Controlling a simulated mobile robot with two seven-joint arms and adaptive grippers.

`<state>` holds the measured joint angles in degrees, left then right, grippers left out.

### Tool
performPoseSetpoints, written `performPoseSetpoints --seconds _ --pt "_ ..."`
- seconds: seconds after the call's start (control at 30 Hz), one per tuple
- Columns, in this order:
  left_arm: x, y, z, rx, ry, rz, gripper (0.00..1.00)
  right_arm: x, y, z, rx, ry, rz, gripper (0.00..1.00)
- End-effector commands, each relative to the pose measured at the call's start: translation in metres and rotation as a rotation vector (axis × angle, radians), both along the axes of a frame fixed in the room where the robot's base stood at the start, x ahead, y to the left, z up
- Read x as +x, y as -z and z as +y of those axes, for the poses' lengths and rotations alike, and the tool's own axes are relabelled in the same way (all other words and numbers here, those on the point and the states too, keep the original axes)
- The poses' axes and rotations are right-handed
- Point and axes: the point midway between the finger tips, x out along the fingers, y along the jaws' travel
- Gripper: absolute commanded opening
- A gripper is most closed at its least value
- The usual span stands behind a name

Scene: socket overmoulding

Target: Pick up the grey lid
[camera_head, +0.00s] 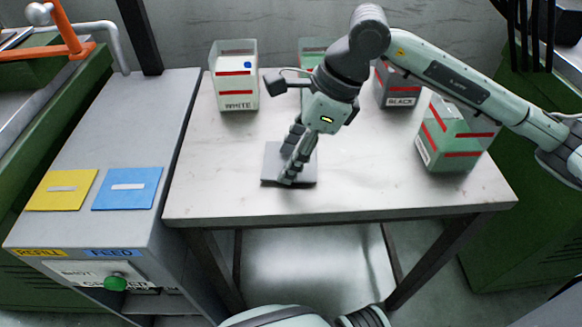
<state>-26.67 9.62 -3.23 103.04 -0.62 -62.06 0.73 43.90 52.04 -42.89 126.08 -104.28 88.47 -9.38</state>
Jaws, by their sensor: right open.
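The grey lid (306,172) appears as a flat square grey plate lying on the light table, left of the table's middle. My right gripper (288,178) points down over the lid, and its fingers cover the lid's middle. The gripper is open, with its fingertips close to the plate. I cannot tell whether they touch it. My left gripper is not in view.
A grey cabinet with yellow (62,190) and blue (127,188) pads adjoins at left. The table front is clear.

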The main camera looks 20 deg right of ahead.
Motion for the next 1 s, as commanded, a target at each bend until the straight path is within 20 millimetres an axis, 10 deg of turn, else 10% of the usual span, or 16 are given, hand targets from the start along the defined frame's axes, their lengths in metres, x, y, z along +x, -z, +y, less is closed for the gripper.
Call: performPoseSetpoints --seconds 1.0 --pt "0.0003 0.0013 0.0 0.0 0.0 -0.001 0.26 -0.0014 0.0103 -0.0052 -0.018 0.009 0.018 0.0"
